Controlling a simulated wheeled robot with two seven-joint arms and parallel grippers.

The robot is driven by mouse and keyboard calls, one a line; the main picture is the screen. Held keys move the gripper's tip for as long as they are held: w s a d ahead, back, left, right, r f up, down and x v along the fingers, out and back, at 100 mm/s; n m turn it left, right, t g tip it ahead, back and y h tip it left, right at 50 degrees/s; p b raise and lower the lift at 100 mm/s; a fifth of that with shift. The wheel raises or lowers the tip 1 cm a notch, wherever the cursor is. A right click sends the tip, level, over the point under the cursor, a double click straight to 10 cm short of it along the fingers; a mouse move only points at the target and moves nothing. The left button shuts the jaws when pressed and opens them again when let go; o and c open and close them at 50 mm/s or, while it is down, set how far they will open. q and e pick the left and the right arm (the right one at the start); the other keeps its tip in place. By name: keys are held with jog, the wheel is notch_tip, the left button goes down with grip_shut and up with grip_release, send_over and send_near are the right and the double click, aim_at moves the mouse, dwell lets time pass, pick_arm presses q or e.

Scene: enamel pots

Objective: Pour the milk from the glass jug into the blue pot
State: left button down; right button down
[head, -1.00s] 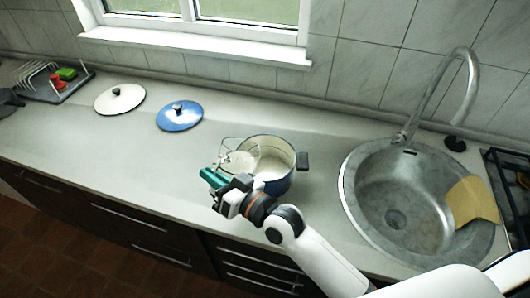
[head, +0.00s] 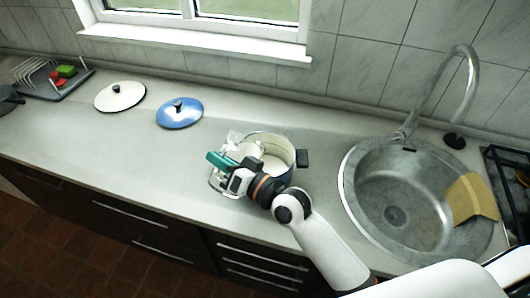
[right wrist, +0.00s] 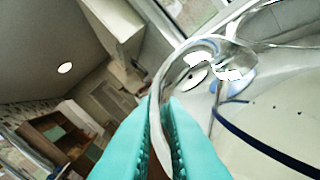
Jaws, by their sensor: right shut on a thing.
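The blue pot (head: 286,149) stands on the counter, its pale inside visible, with white at the bottom that I cannot clearly tell from the enamel. Its inside and dark blue rim show large in the right wrist view (right wrist: 282,124). My right gripper (head: 222,161), with teal fingers, is shut on the handle of the clear glass jug (head: 235,138). The jug is at the pot's left side, partly hidden by the gripper. Its curved handle runs between the fingers in the right wrist view (right wrist: 164,85). Its tilt and remaining milk are unclear. My left gripper is not in view.
A blue lid (head: 180,116) and a white lid (head: 120,98) lie on the counter to the left. A dish rack (head: 50,88) stands at the far left. A round sink (head: 365,215) with a tap lies right of the pot. The front left counter is clear.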

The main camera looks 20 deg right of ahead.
aim_at(230, 147)
jog(key=shift+w+d+r+m, duration=0.3)
jog(key=shift+d+m, duration=0.1)
jog(key=shift+m, duration=0.3)
jog(key=shift+w+d+r+m, duration=0.3)
jog(key=shift+d+m, duration=0.1)
jog(key=shift+m, duration=0.3)
dwell(0.4)
jog(key=shift+w+d+m, duration=0.5)
jog(key=shift+d+m, duration=0.25)
jog(key=shift+m, duration=0.25)
dwell(0.5)
jog(key=d, duration=0.1)
jog(key=w+d+r+m+p, duration=0.1)
jog(key=w+d+m+p, duration=0.1)
jog(key=shift+r, duration=0.3)
dwell(0.7)
jog(key=shift+w+d+r+m+p, duration=0.35)
jog(key=shift+w+d+m+p, duration=0.15)
jog(key=shift+m, duration=0.1)
